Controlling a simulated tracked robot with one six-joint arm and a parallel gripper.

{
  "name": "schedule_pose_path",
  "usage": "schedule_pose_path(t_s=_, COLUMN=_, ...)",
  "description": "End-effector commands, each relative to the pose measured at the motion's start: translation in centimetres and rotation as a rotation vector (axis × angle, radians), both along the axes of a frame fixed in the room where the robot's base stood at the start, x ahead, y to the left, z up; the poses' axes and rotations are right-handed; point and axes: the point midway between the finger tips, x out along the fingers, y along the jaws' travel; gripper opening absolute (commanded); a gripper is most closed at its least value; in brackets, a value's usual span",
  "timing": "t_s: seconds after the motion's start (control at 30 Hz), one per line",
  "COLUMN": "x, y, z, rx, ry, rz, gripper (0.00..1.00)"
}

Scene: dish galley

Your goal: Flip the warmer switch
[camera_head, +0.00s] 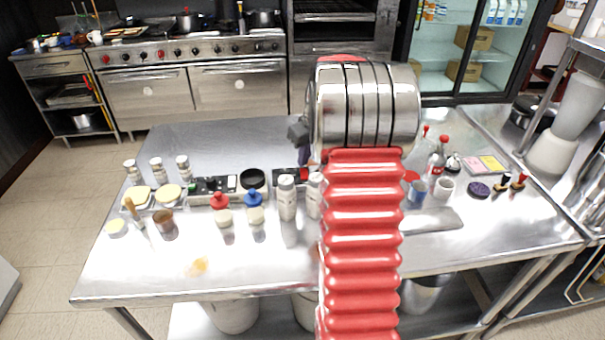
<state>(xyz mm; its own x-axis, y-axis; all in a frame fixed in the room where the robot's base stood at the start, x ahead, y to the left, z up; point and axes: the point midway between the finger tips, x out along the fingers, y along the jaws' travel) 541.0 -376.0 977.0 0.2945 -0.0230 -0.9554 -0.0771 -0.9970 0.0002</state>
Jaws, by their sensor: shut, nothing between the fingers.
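A low black switch box (284,181) with a red part (304,174) at its right end sits mid-table, partly hidden by my arm. A second dark panel (212,186) with small pale and green marks lies to its left. I cannot tell which of them is the warmer switch, nor read a switch position. My gripper (303,154) shows only as a small dark piece at the left of my silver wrist, just above and behind the red-ended box. It is shut and empty. Its fingertips are mostly hidden, so contact with the box cannot be told.
Shakers (287,197), a red-capped bottle (220,209) and a blue-capped bottle (255,208) stand close in front of the boxes. A round black dish (252,179) sits between them. Cups (446,187) and bottles crowd the right. The steel table (150,270) is mostly clear at front left.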

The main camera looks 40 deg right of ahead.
Motion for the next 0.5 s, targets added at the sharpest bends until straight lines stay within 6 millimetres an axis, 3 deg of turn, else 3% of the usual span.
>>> schedule_pose_path(t_s=0.5, x=0.00, y=0.01, z=-0.58, rx=0.001, ry=0.000, rz=0.000, gripper=0.00)
